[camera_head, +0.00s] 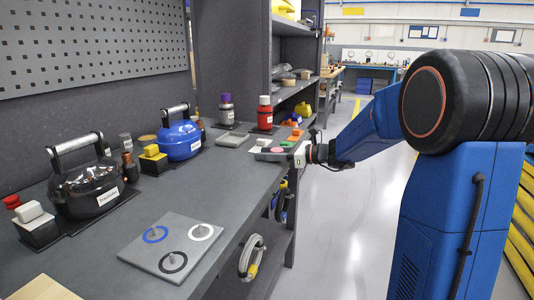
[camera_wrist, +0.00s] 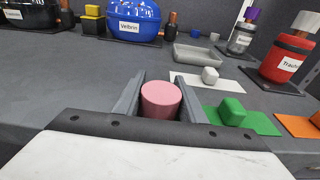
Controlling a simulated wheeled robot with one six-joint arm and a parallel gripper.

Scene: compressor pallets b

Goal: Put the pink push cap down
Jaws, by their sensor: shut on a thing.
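The pink push cap (camera_wrist: 161,99) is a short round cylinder between the two fingers of my gripper (camera_wrist: 160,95) in the wrist view. The fingers are shut on its sides. In the head view my gripper (camera_head: 274,152) is over the right edge of the grey bench (camera_head: 227,182), and the cap (camera_head: 277,150) shows as a small pink spot. I cannot tell whether the cap touches the bench top.
A white card with a white cap (camera_wrist: 210,75), a green block (camera_wrist: 232,111) and an orange card (camera_wrist: 299,126) lie nearby. A red canister (camera_wrist: 287,62) stands at right. A grey tray (camera_wrist: 197,55) is behind. A plate with three rings (camera_head: 173,245) lies nearer; bench left of my gripper is clear.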

